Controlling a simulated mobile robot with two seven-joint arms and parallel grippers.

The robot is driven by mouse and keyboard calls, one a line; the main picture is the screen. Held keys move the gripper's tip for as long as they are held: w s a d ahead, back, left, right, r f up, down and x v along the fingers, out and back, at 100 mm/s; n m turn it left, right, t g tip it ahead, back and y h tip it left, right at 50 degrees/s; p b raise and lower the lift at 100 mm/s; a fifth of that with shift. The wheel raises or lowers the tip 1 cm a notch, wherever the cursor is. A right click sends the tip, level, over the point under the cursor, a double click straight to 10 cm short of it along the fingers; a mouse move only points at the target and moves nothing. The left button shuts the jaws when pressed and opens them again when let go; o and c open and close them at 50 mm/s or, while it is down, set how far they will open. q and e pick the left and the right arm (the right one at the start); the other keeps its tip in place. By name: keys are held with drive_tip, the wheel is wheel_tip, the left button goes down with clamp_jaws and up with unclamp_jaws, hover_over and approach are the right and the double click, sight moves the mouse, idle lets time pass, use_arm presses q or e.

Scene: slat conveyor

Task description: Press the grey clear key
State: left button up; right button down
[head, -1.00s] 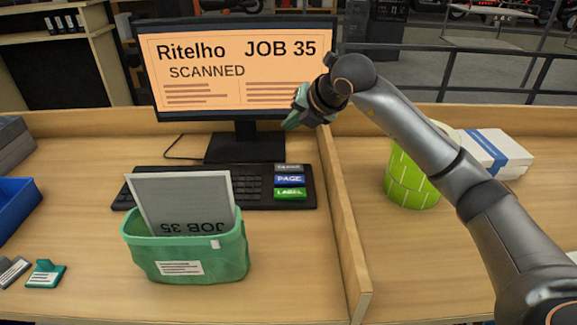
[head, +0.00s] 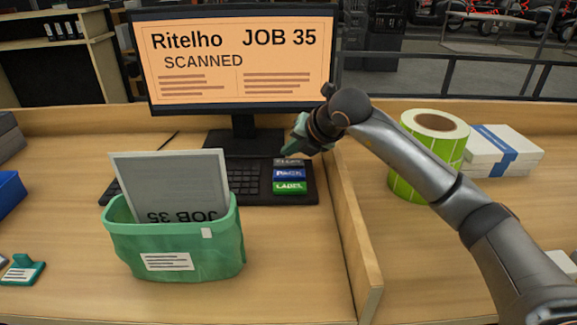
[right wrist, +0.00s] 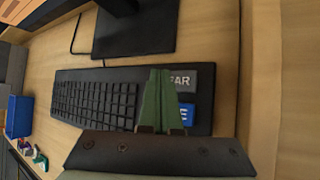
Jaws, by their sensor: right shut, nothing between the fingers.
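The grey clear key (head: 288,162) is at the top of a column of three large keys at the right end of the black keyboard (head: 240,178). Its end letters show on the grey key in the right wrist view (right wrist: 180,78), where my fingers cover its left part. My right gripper (head: 286,150) is shut and empty, its green fingertips close above the grey key. I cannot tell whether they touch it. In the right wrist view the shut fingers (right wrist: 158,72) point at the key's left side. My left gripper is not in view.
Below the grey key are the blue page key (head: 290,174) and green label key (head: 289,187). A monitor (head: 240,60) reading "JOB 35 SCANNED" stands behind. A green pouch (head: 180,250) with a grey sheet stands in front. A wooden divider (head: 350,220) runs close on the right.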

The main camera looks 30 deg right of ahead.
sight(291, 164)
idle(1.2)
idle(0.6)
drive_tip(key=shift+f+b, duration=0.4)
drive_tip(key=shift+b, duration=0.1)
drive_tip(key=shift+f+b, duration=0.4)
drive_tip(key=shift+f, duration=0.05)
idle(0.5)
drive_tip(key=shift+r, duration=0.15)
drive_tip(key=shift+r+p, duration=0.55)
drive_tip(key=shift+r, duration=0.2)
drive_tip(key=shift+r, duration=0.1)
wheel_tip(291, 164, up, 5)
drive_tip(key=p, duration=0.3)
drive_tip(key=shift+p, duration=0.3)
